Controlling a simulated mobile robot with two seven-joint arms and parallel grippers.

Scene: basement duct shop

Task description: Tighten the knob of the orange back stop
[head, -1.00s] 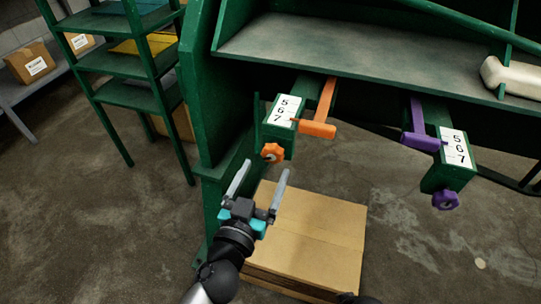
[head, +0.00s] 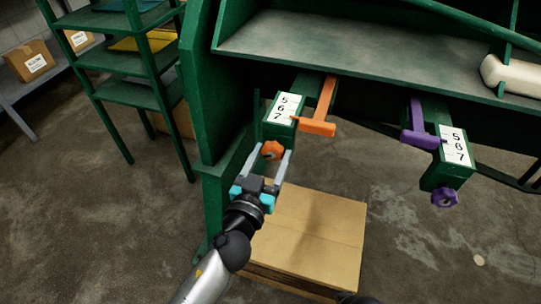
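The orange back stop (head: 318,127) sits on the left green rail under the machine's bed. Its pointer lies against the white scale (head: 285,108), near the 7. Its orange knob (head: 272,150) is at the front end of that rail. My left gripper (head: 270,160) is open, with its two grey fingers pointing up on either side of the knob. I cannot tell whether the fingers touch it. The purple back stop (head: 420,138) and its purple knob (head: 445,197) are on the right rail. My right gripper is not seen; only a dark bit shows at the bottom edge.
A cardboard box (head: 315,235) lies on a pallet below the rails. The green machine frame (head: 215,205) stands close to the left of my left gripper. A green shelf rack (head: 125,90) stands at the left. The floor at right is clear.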

